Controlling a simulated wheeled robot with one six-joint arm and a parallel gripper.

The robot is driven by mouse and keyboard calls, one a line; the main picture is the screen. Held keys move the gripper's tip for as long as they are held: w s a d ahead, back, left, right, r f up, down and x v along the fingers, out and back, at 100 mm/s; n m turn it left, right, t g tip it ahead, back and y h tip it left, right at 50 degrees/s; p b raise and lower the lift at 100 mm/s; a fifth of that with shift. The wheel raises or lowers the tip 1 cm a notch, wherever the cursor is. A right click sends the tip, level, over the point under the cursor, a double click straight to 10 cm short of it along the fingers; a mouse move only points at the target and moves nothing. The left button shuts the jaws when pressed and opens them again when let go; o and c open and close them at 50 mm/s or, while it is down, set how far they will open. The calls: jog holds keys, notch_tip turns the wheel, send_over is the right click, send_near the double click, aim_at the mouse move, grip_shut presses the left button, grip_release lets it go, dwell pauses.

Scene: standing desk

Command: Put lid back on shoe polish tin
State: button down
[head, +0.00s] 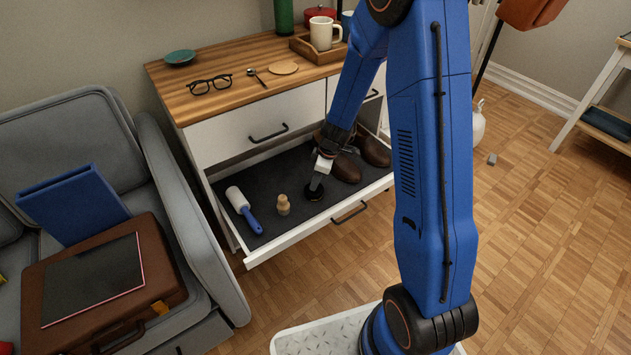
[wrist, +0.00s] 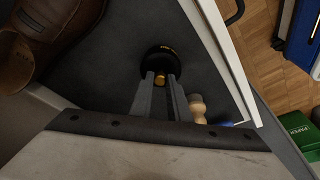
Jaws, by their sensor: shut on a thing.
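My gripper (head: 316,182) reaches down into the open drawer, and its fingers also show in the wrist view (wrist: 160,84). They are shut on a small gold knob (wrist: 160,79), apparently that of the black lid (wrist: 157,68). A round black shape with gold lettering, apparently the shoe polish tin (head: 314,194), is at the fingertips, low over the drawer floor. Lid and tin look like one dark shape, so I cannot tell whether the lid sits on the tin or is just above it. The fingers hide part of the near side.
The open drawer (head: 262,255) has a dark liner. Brown shoes (head: 345,165) lie right of and behind my gripper. The drawer front (wrist: 222,65) is close by.

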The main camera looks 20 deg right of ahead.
jog(key=c, duration=1.1)
grip_release()
jog(key=shift+r, duration=3.5)
grip_shut()
